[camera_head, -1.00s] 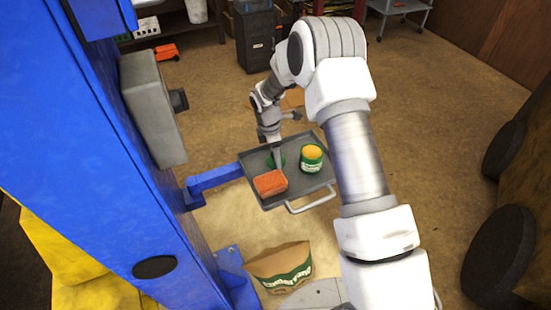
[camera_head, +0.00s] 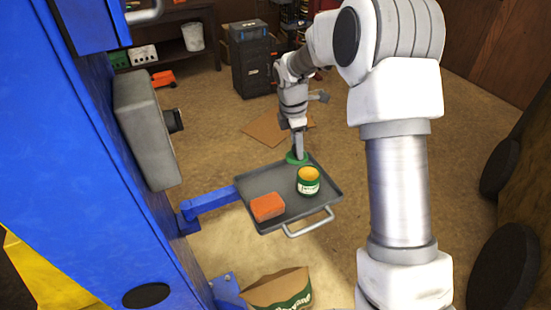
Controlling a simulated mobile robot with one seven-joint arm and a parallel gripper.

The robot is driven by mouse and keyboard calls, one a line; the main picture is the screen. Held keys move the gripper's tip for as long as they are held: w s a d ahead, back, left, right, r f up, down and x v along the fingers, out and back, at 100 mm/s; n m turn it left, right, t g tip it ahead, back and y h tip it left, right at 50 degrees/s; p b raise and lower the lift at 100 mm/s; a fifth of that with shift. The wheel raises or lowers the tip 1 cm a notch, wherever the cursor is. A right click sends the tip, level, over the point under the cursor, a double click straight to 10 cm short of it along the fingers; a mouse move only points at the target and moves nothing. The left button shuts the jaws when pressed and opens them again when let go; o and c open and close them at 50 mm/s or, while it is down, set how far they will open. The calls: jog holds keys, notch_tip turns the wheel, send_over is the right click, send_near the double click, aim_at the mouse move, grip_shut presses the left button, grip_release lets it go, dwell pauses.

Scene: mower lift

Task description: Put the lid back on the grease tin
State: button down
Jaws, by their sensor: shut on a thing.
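The grease tin (camera_head: 308,182) stands upright and open on the grey tray, with yellow-orange grease showing at its top and a green and white label. My gripper (camera_head: 298,152) is above the far edge of the tray, behind and slightly left of the tin. It is shut on the green lid (camera_head: 293,159), which is apart from the tin. The fingertips are small in this view, and the exact grip on the lid is hard to make out.
An orange-red block (camera_head: 267,207) lies at the tray's near left. The grey tray (camera_head: 262,187) hangs on a blue arm (camera_head: 212,202) from the blue lift post (camera_head: 75,150). A paper bag (camera_head: 280,290) stands below. Dark tool boxes (camera_head: 252,60) stand behind on open floor.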

jog(key=d+f+b, duration=0.1)
jog(key=d+b, duration=0.1)
jog(key=s+d+f+b, duration=0.1)
jog(key=f+b, duration=0.1)
jog(key=shift+s+d, duration=0.15)
jog(key=shift+d, duration=0.2)
jog(key=shift+f+b, duration=0.45)
jog(key=shift+f, duration=0.4)
jog(key=shift+p, duration=0.3)
dwell(0.7)
jog(key=shift+f, duration=0.15)
dwell(1.3)
grip_release()
dwell(0.5)
